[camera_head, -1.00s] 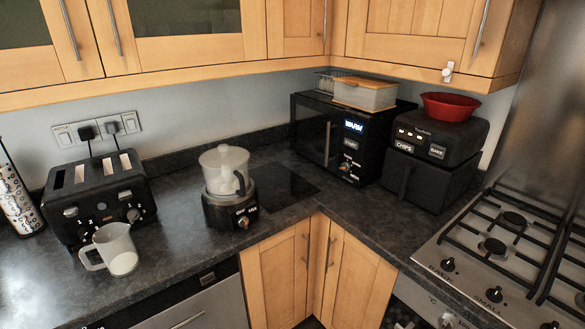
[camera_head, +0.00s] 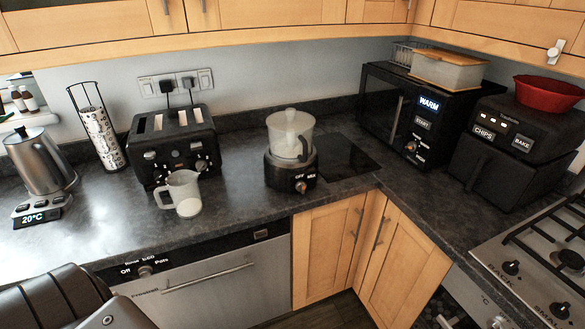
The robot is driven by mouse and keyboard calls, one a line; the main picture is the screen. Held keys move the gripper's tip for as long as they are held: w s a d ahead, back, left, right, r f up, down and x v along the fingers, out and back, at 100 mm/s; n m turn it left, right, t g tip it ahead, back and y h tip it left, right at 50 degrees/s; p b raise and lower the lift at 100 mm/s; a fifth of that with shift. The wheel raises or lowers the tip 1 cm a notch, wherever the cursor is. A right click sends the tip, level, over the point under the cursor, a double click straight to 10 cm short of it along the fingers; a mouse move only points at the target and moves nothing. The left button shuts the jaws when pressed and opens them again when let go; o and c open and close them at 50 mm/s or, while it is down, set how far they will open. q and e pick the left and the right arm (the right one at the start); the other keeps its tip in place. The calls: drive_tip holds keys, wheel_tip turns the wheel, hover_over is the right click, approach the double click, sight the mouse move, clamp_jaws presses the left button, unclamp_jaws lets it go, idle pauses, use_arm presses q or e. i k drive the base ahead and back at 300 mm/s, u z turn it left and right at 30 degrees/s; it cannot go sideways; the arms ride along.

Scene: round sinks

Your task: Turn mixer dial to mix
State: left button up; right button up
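The mixer (camera_head: 290,150) stands upright on the dark counter, right of the toaster. It has a cloudy clear jug with a lid on a black base (camera_head: 277,176). Its small dial (camera_head: 301,188) is on the front of the base, between the white labels OFF on the left and MIX on the right. The dial is too small to tell which label it points at. Nothing touches the mixer. Neither of my grippers is in view; a dark link of my own left arm shows at the lower left.
Left of the mixer are a white measuring jug (camera_head: 183,193), a black toaster (camera_head: 174,147), a patterned grater (camera_head: 98,130) and a steel kettle (camera_head: 42,163). A microwave (camera_head: 412,118) and an air fryer (camera_head: 515,151) stand at the right. The counter before the mixer is clear.

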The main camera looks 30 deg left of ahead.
sight(301, 186)
drive_tip(key=z, duration=0.9)
drive_tip(key=k, duration=1.2)
drive_tip(key=z, duration=0.1)
drive_tip(key=i, duration=0.65)
drive_tip(key=u, duration=0.4)
